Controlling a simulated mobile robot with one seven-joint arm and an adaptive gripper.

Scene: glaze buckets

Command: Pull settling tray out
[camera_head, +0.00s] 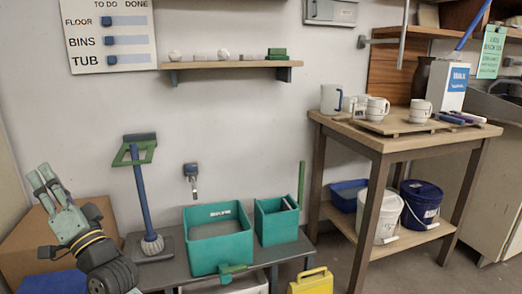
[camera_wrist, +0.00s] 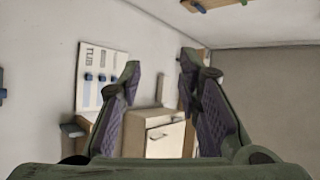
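My gripper (camera_head: 48,180) is at the far left of the head view, raised in front of the wall and pointing up. In the wrist view my gripper (camera_wrist: 160,64) has its two fingers apart with nothing between them. A pale, tray-like thing (camera_head: 225,288) shows under the low grey bench, cut off by the bottom edge; it may be the settling tray, but I cannot be sure. A green handle-like piece (camera_head: 232,270) is at the bench's front edge above it. My gripper is well to the left of both and touches neither.
Two teal bins (camera_head: 218,237) (camera_head: 277,220) stand on the low bench (camera_head: 172,268), beside an upright blue-handled brush (camera_head: 140,195). A cardboard box (camera_head: 25,245) is behind my arm. A yellow container (camera_head: 312,282) stands right of the bench. A wooden table (camera_head: 385,143) holds mugs.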

